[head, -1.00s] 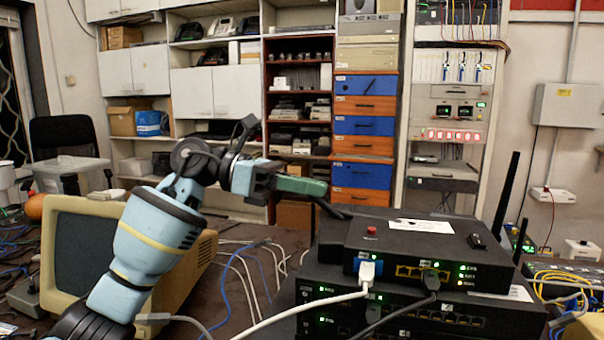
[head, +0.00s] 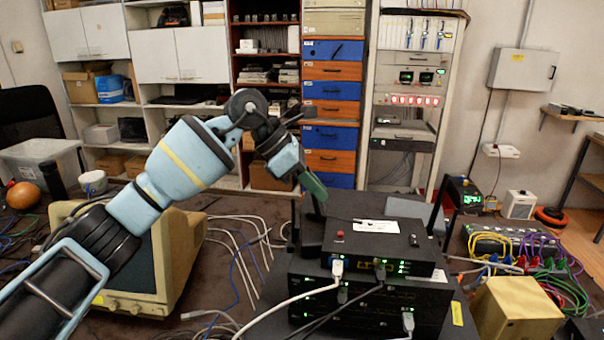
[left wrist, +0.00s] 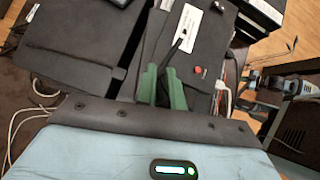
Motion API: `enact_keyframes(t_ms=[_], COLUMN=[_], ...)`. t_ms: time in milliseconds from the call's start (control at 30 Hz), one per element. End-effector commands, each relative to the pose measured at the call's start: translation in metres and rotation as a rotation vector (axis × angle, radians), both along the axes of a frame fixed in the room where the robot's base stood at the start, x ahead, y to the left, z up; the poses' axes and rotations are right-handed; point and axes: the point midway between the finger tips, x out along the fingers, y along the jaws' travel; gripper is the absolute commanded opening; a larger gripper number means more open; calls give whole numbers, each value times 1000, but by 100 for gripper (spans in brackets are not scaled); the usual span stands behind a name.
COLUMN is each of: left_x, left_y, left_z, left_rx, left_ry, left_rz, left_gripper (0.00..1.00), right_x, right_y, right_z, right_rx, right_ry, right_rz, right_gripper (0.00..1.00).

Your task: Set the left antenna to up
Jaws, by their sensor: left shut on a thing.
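The router (head: 350,238) is a black box on top of a stack of network gear. Its left antenna (head: 318,208) is a short dark stick at its back left corner, close to upright with a lean to the left. My left gripper (head: 312,185) has green fingers and is shut on the upper part of this antenna. In the left wrist view the two green fingers (left wrist: 162,88) stand on either side of the dark antenna, in front of the router top (left wrist: 215,45). What seems to be my right arm shows at that view's right; its fingers cannot be made out.
Another antenna (head: 437,205) stands upright at the right of the router. A white cable (head: 337,268) and dark cables hang from the front ports. An old beige monitor (head: 185,265) stands at the left, and a yellow box (head: 515,310) at the right.

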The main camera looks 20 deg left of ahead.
Motion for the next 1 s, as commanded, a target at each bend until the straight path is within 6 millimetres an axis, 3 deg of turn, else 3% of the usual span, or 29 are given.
enact_keyframes(t_ms=[33,300,833,867,1000], left_x=[0,3,4,4,4], left_y=[-3,-9,-11,-11,-11], left_z=[11,6,3,3,2], left_rx=[22,111,131,131,130], left_ry=[-6,22,31,31,31], left_rz=[1,3,2,2,2], left_gripper=[0,0,0,12,31], right_x=[4,10,13,13,13], right_y=[-1,-4,-5,-5,-4], right_z=[6,16,18,18,19], right_rx=[-3,-10,-11,-11,-8], right_ry=[-12,-32,-38,-38,-39], right_rz=[2,6,7,7,4], right_gripper=[0,0,0,0,0])
